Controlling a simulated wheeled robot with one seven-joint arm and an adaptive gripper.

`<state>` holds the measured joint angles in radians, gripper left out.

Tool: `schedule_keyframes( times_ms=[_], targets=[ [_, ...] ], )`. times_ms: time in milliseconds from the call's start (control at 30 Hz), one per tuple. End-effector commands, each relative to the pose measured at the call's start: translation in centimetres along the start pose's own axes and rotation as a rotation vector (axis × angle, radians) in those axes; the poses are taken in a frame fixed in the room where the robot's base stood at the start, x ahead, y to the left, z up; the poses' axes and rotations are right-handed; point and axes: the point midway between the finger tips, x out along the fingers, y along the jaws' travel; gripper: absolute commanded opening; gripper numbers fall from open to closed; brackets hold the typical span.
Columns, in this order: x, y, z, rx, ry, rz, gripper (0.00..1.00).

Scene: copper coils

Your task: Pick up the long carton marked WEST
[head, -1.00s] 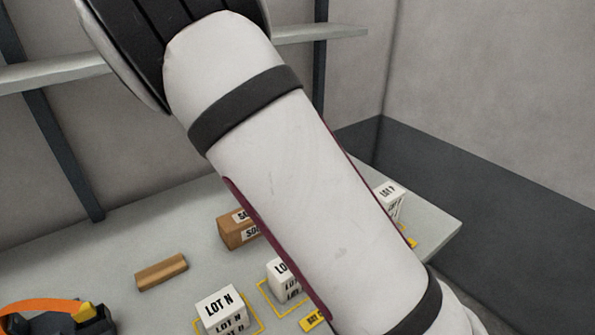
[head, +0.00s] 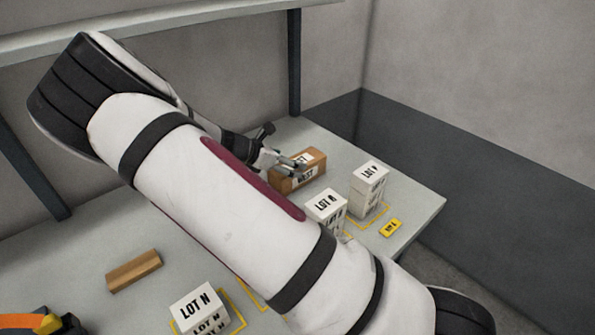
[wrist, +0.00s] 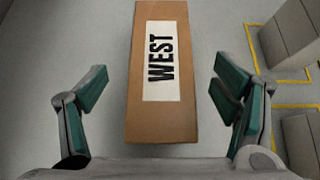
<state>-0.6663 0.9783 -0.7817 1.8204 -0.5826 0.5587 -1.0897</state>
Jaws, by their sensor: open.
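The long brown carton marked WEST (head: 290,181) lies on the table toward the back right in the head view, with a white label on its top and side. In the wrist view the same carton (wrist: 162,120) runs from the top edge down to between my fingers, its WEST label facing the camera. My gripper (wrist: 162,92) is open, with one finger on each side of the carton and clear gaps on both sides. In the head view my gripper (head: 292,163) is at the carton, small and partly hidden by my arm.
White LOT boxes (head: 369,174) (head: 325,204) stand close to the right of the carton, by yellow outlines. Another white box, LOT N (head: 199,306), is at the front. A brown block (head: 134,271) lies at left. A shelf (head: 170,22) runs along the wall above.

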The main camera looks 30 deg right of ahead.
Motion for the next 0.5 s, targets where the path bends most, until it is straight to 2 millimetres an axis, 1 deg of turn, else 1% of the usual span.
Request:
schedule_keyframes(
  times_ms=[300,400,500],
  targets=[
    [4.2,-0.1,0.3,0.001,-0.002,-0.003,0.82],
    [4.9,-0.1,0.3,0.000,-0.001,-0.002,0.82],
    [5.1,-0.1,0.3,0.001,0.000,-0.001,0.82]
  ],
)
